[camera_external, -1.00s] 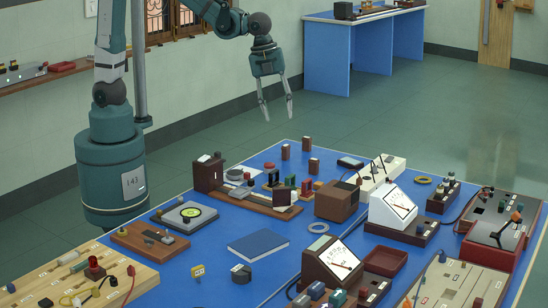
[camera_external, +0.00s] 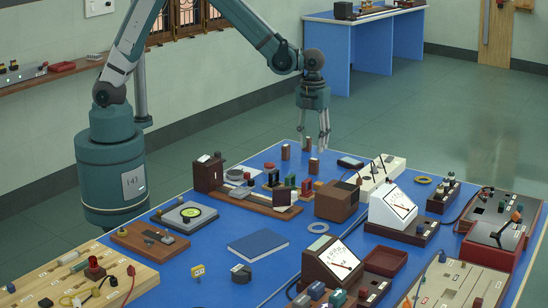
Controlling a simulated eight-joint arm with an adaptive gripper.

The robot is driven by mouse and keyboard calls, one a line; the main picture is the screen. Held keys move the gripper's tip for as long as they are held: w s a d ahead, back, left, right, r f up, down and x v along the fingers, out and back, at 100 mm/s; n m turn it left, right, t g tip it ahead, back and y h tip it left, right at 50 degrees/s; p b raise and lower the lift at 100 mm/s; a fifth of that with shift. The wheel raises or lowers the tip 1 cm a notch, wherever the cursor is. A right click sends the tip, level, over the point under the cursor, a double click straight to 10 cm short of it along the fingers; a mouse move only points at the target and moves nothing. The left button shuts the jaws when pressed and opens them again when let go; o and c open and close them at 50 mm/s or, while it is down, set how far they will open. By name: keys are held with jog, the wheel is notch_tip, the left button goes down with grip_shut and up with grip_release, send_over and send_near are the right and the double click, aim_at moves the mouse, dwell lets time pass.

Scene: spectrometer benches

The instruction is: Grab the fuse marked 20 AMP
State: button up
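No 20 AMP marking is legible at this size. Three small upright brown blocks, possibly fuses, stand near the far corner of the blue bench: one at the left (camera_external: 285,152), one at the back (camera_external: 307,145) and one nearer (camera_external: 313,166). A small yellow piece (camera_external: 197,271), fuse-like with dark marks, lies at the front left. My gripper (camera_external: 315,141) points down over the far edge of the bench, its fingers apart and nothing seen between them. It appears close to the back brown block; the depth between them is unclear.

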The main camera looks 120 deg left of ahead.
aim_at(314, 159)
jog(key=shift+w+a+f+m, duration=0.1)
jog(key=shift+a+f+m, duration=0.2)
jog(key=shift+a+f, duration=0.5)
jog(key=shift+d+f, duration=0.1)
jog(key=shift+d, duration=0.05)
jog(key=shift+f, duration=0.1)
jog(key=shift+f, duration=1.15)
jog(key=shift+f, duration=0.15)
jog(key=shift+f+b, duration=0.55)
jog(key=shift+f, duration=1.95)
jog(key=c, duration=1)
